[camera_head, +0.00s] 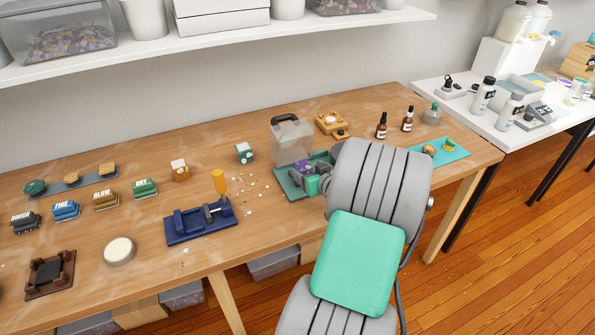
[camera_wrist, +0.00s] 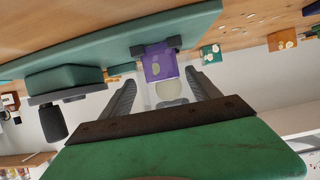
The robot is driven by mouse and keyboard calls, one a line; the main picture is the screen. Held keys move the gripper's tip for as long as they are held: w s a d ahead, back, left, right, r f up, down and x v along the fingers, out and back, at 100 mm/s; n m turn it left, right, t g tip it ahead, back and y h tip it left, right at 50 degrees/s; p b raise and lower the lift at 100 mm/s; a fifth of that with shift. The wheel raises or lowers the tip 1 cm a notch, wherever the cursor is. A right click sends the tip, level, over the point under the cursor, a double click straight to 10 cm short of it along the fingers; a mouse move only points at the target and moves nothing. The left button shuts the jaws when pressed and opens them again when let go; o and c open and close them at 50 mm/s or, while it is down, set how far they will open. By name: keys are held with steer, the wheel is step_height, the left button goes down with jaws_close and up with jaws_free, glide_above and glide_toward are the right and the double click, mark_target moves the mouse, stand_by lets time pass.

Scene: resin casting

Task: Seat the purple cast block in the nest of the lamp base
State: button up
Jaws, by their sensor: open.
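The purple cast block (camera_wrist: 160,65) sits against dark jaws on a green base plate (camera_wrist: 95,58) in the wrist view. In the head view my gripper is mostly hidden by my arm. A dark brown square piece (camera_head: 67,270) with a black centre lies at the front left; I cannot tell if it is the lamp base.
A clear container with a dark handle (camera_head: 292,138) stands behind the block. Labelled blocks line the left. Dropper bottles (camera_head: 382,126) stand at the right.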

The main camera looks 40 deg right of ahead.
mark_target(299, 163)
steer(key=x, duration=0.4)
steer(key=p+x, duration=0.1)
steer(key=x, duration=0.1)
steer(key=shift+w+a+f, duration=0.1)
steer(key=shift+w+a, duration=0.1)
steer(key=shift+w, duration=0.3)
jaws_close()
